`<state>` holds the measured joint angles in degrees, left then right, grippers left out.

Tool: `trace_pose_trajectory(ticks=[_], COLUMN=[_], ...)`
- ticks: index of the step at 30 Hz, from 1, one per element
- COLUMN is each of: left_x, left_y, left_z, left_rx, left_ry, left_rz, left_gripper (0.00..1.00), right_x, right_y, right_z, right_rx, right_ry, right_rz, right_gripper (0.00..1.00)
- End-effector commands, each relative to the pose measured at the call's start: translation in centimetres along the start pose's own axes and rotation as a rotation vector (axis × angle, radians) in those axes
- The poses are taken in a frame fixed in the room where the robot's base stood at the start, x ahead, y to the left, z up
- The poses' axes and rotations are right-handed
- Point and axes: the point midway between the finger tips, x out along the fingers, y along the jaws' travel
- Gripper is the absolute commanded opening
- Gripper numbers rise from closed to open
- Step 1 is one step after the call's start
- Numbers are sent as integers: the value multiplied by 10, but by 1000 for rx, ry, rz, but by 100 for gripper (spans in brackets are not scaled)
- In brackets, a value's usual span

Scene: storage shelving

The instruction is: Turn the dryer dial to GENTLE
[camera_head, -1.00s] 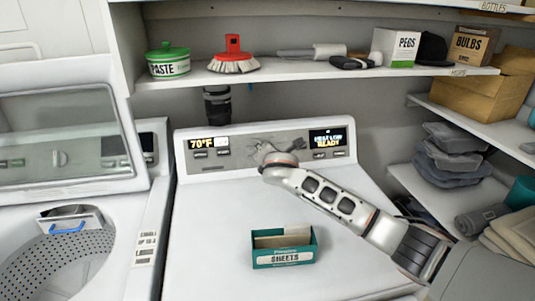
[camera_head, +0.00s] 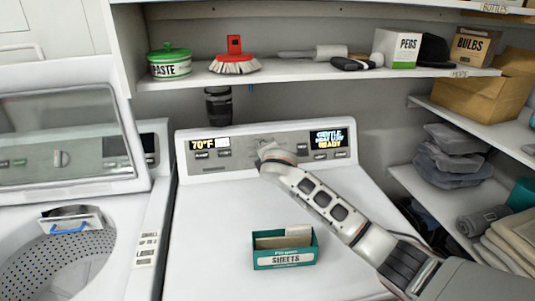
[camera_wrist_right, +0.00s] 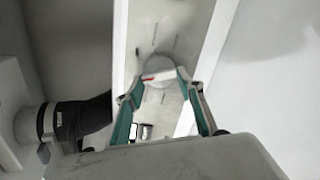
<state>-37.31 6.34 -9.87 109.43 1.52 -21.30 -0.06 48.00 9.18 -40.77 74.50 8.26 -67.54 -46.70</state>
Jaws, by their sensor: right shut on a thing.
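The dryer (camera_head: 240,245) stands in the middle of the head view, with a grey control panel (camera_head: 220,152) along its back edge. Its right display (camera_head: 328,138) reads GENTLE, HEAT LOW, READY; the left display (camera_head: 202,145) reads 70°F. My right gripper (camera_head: 264,145) is at the middle of the panel, and my wrist hides the dial in the head view. In the right wrist view the round pale dial (camera_wrist_right: 158,66) with a red mark sits between the fingertips of the right gripper (camera_wrist_right: 160,80), which is shut on it. My left gripper is not in view.
A green SHEETS box (camera_head: 284,257) stands on the dryer top below my right arm. An open washer (camera_head: 60,215) is at left. A shelf (camera_head: 300,77) above holds a paste tub (camera_head: 170,66), a red brush (camera_head: 234,62) and boxes. Folded cloths lie on side shelves at right.

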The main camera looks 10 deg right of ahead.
Motion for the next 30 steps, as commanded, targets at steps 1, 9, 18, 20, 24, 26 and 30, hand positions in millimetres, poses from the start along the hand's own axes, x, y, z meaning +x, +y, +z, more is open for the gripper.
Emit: trace_pose_trajectory(ticks=[1, 9, 18, 20, 24, 26, 30], left_x=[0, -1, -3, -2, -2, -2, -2], left_y=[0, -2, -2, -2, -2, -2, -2], left_z=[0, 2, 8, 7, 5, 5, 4], left_rx=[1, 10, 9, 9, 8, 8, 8], left_ry=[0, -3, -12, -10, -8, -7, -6], left_rz=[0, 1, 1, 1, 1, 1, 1], left_gripper=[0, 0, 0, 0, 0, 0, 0], right_x=[0, 0, -1, -3, -15, -23, -47], right_y=[0, 0, 0, 0, 0, 0, 0], right_z=[0, 0, 0, 0, -1, -1, -1], right_rx=[0, -1, -2, -1, -1, 0, 0], right_ry=[0, 0, 0, 1, 1, 2, 3], right_rz=[-1, -1, 0, 1, 1, 1, 2], right_gripper=[16, 54, 54, 54, 54, 54, 54])
